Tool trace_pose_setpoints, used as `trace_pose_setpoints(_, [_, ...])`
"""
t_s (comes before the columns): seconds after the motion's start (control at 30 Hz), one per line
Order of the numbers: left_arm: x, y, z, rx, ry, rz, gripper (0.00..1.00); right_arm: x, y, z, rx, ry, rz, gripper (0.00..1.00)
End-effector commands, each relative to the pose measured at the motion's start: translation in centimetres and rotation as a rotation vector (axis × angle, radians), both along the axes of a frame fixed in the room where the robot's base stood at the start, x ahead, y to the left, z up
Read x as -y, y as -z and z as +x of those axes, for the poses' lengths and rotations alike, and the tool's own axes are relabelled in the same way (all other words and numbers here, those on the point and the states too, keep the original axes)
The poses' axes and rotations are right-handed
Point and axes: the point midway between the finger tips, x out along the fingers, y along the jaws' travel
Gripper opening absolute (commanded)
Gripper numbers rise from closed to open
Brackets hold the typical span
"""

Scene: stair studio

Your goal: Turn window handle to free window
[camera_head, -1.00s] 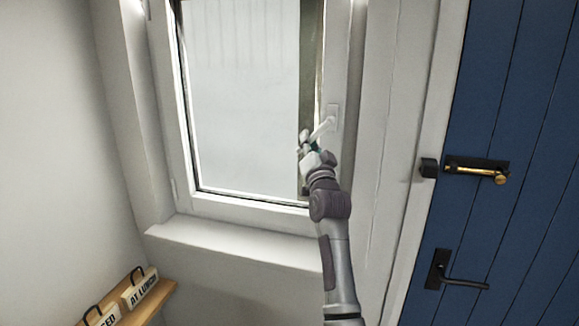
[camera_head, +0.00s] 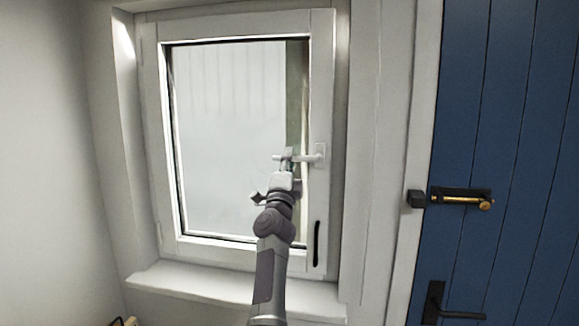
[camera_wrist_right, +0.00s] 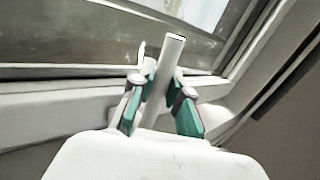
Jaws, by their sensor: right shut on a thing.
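The window (camera_head: 230,130) has a white frame and is set in the wall. Its white handle (camera_head: 309,158) is mounted on the right side of the sash and points left, about level. My right gripper (camera_head: 288,158) is at the free end of the handle. In the right wrist view the handle (camera_wrist_right: 174,50) stands between the green-padded fingers of my right gripper (camera_wrist_right: 161,100), which are shut on it. My left gripper is not in view.
A blue door (camera_head: 510,150) with a brass bolt (camera_head: 462,198) and a dark lever handle (camera_head: 450,312) is on the right. A white sill (camera_head: 220,285) juts out below the window. A dark narrow pull (camera_head: 316,243) is low on the sash.

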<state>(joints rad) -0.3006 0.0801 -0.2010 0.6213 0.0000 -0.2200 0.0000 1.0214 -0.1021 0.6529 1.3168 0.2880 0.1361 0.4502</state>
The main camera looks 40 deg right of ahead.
Motion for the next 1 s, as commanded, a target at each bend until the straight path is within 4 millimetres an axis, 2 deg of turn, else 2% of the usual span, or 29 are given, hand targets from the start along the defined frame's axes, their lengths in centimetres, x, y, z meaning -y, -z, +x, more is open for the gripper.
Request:
trace_pose_setpoints(0.67, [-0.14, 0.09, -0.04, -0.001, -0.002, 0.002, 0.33, -0.02, -0.77, -0.08, 0.05, 0.001, 0.037, 0.0])
trace_pose_setpoints(0.7, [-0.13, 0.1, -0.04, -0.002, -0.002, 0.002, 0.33, -0.01, -0.78, -0.09, 0.05, 0.001, 0.036, 0.21])
trace_pose_setpoints(0.83, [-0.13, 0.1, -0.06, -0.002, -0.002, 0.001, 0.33, -0.02, -0.71, -0.07, 0.049, 0.0, 0.036, 0.42])
trace_pose_setpoints(1.0, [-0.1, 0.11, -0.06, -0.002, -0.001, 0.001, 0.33, 0.0, -0.6, -0.04, 0.046, 0.0, 0.037, 0.42])
